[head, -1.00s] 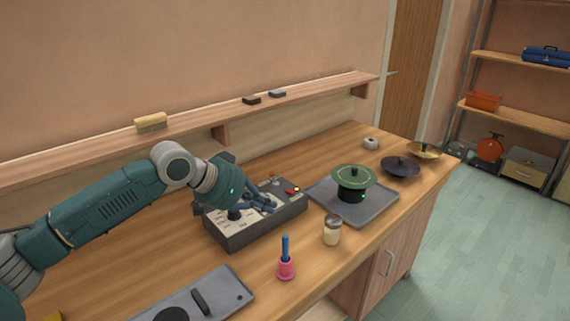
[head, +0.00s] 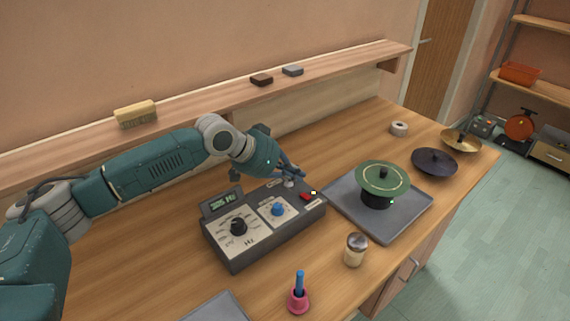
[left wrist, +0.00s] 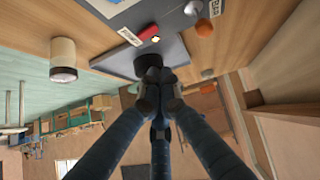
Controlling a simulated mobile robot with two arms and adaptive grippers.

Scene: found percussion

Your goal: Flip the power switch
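The grey control box (head: 238,262) sits on the bench, with a lit display, a black knob (head: 238,227) and a blue knob (head: 278,210). A red switch (head: 305,196) is on its right end beside a small bright spot; it also shows in the left wrist view (left wrist: 149,33). I cannot read which label says power. My left gripper (head: 301,174) is above the box's back right corner, just behind the red switch. Its blue fingers (left wrist: 158,82) come together in the left wrist view, with nothing visible between them. My right gripper is out of view.
A grey tray (head: 405,222) with a green-lidded black pot (head: 382,180) stands right of the box. A glass jar (head: 355,250) and a pink-and-blue bell (head: 298,295) are in front. A wall shelf (head: 210,112) runs behind my left arm.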

